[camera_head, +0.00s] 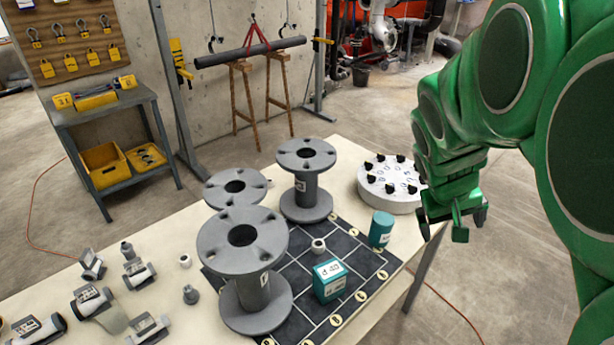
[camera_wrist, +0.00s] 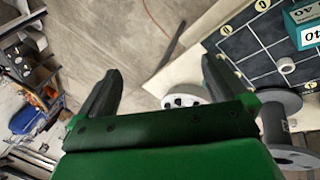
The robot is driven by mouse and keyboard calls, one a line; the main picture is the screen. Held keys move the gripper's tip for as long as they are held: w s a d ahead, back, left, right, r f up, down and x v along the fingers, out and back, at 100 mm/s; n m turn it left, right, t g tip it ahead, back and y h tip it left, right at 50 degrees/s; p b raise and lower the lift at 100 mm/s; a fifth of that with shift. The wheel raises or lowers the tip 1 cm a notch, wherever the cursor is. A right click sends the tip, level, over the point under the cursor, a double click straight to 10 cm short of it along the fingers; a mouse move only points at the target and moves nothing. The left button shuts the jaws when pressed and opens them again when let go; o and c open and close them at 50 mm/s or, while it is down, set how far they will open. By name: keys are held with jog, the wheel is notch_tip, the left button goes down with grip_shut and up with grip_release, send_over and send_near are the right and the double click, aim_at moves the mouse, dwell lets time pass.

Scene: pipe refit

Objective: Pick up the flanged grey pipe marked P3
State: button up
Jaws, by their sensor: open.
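Three grey flanged pipes stand upright on the table: a large front one (camera_head: 252,288), one behind it (camera_head: 234,188) mostly hidden below its top flange, and one at the back right (camera_head: 305,188). The front and back-right pipes carry small white labels, too small or cut off to read, so I cannot tell which is P3. My gripper (camera_head: 452,222) is open and empty, off the table's right side, beyond the teal cylinder. In the wrist view my gripper (camera_wrist: 155,82) has its fingers wide apart, with a grey flanged pipe (camera_wrist: 275,125) to their right.
A white disc with black knobs (camera_head: 390,185) sits at the table's back right. Several grey fittings (camera_head: 100,308) lie front left. Floor right of the table is clear.

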aim_at(307, 182)
jog(key=w+a+f+n+t+y, duration=0.2)
jog(key=w+n+t, duration=0.45)
jog(key=w, duration=2.35)
jog(key=w+a+f+t+y, duration=0.3)
jog(key=w+a+y, duration=0.1)
jog(key=w+a, duration=0.1)
jog(key=a+f+n+g+y, duration=0.1)
jog(key=a+f+y, duration=0.2)
jog(key=a, duration=0.2)
jog(key=s+a+f+n+g+y, duration=0.1)
jog(key=a+f+n+g+y, duration=0.1)
jog(key=a, duration=0.4)
jog(key=s+a+f+n+g+y, duration=0.1)
jog(key=a+f+n+g+y, duration=0.1)
jog(key=a+f+y, duration=0.3)
jog(key=shift+s+a+f, duration=0.15)
jog(key=shift+s+f, duration=0.1)
jog(key=shift+f, duration=0.2)
jog(key=shift+w+a+f, duration=0.1)
jog(key=shift+a, duration=0.15)
jog(key=shift+x, duration=3.5)
